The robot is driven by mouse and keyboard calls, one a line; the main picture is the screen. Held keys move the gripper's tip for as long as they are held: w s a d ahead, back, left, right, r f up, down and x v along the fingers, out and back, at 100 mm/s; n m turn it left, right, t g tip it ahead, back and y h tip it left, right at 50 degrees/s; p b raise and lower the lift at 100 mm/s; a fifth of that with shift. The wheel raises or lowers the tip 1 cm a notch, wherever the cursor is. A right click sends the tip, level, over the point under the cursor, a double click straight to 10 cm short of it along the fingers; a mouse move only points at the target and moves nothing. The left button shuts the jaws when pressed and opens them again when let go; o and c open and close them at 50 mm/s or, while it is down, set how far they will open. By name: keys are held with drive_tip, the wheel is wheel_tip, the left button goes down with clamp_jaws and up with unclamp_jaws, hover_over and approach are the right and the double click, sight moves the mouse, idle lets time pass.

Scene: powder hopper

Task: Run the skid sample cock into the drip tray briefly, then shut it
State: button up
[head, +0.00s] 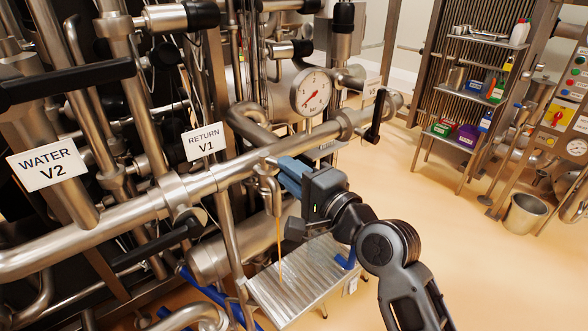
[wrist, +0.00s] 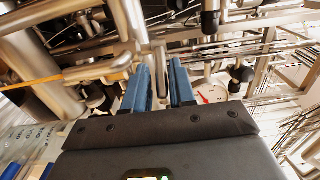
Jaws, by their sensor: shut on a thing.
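The sample cock (head: 268,188) is a small steel tap hanging from the horizontal pipe. A thin amber stream (head: 280,245) runs from its spout, so it is open. The stream falls to a ribbed metal tray (head: 270,295) that stands low under the cock, apparently the drip tray. My gripper (head: 280,166) reaches in from the right at the cock. In the wrist view my blue fingers (wrist: 160,82) are shut on the cock's lever (wrist: 159,62), a narrow steel bar between them. The amber stream also shows in the wrist view (wrist: 32,83). The lever is mostly hidden in the head view.
A sign RETURN V1 (head: 204,142) and a sign WATER V2 (head: 47,163) hang on the pipes. Open floor (head: 470,260) lies to the right, with a bucket (head: 525,214) beyond.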

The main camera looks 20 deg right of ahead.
drive_tip(key=shift+a, duration=0.2)
drive_tip(key=shift+s+a+p, duration=0.2)
drive_tip(key=shift+a+p, duration=0.35)
drive_tip(key=shift+p, duration=0.15)
drive_tip(key=shift+s+a+f, duration=0.1)
drive_tip(key=shift+a, duration=0.1)
clamp_jaws()
drive_tip(key=o, duration=0.8)
unclamp_jaws()
drive_tip(key=shift+d, duration=0.1)
drive_tip(key=v, duration=0.9)
